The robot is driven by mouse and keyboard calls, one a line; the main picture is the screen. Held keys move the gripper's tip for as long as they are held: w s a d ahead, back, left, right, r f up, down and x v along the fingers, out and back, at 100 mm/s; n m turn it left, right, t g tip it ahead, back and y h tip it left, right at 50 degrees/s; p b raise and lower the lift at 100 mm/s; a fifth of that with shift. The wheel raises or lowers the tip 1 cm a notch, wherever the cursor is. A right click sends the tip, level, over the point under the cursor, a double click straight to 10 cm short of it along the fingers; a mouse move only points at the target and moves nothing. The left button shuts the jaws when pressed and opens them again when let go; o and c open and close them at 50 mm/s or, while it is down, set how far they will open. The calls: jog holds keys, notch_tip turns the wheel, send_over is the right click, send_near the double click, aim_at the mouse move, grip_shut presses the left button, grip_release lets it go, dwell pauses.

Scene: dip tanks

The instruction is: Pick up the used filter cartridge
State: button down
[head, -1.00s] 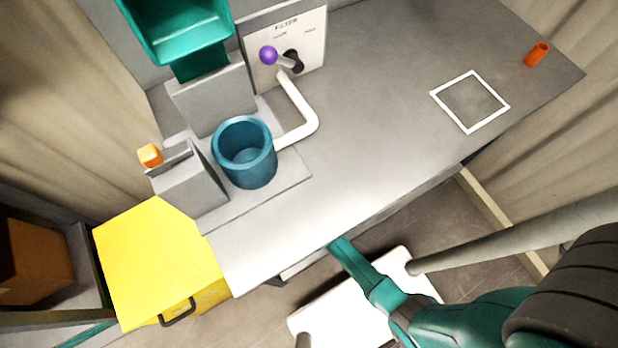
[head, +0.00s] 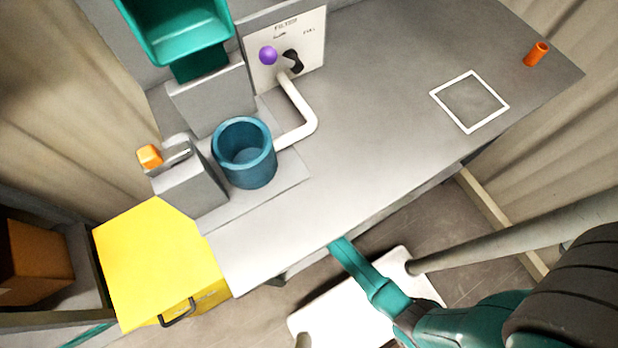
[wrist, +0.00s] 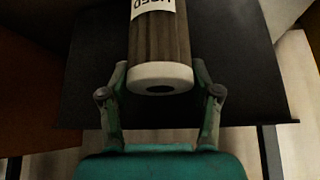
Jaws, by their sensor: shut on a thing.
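In the wrist view the used filter cartridge (wrist: 160,50) is a brown pleated cylinder with a pale end cap that has a dark hole. A white label on it shows letters upside down, reading like "USED". My gripper (wrist: 160,84) has one finger on each side of the end cap and is shut on the cartridge. A dark flat surface lies behind the cartridge. In the head view my arm reaches down below the bench front; the gripper and cartridge are hidden there.
The grey bench (head: 370,110) carries a blue round tank (head: 244,152), a white pipe (head: 302,120), a panel (head: 305,50) with a purple knob, a white square outline (head: 470,100) and an orange cylinder (head: 537,54). A yellow cabinet (head: 155,260) stands left.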

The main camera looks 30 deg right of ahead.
notch_tip(320, 180, up, 6)
jog(key=shift+f, duration=0.1)
jog(key=s, duration=1.9)
jog(key=shift+s, duration=0.25)
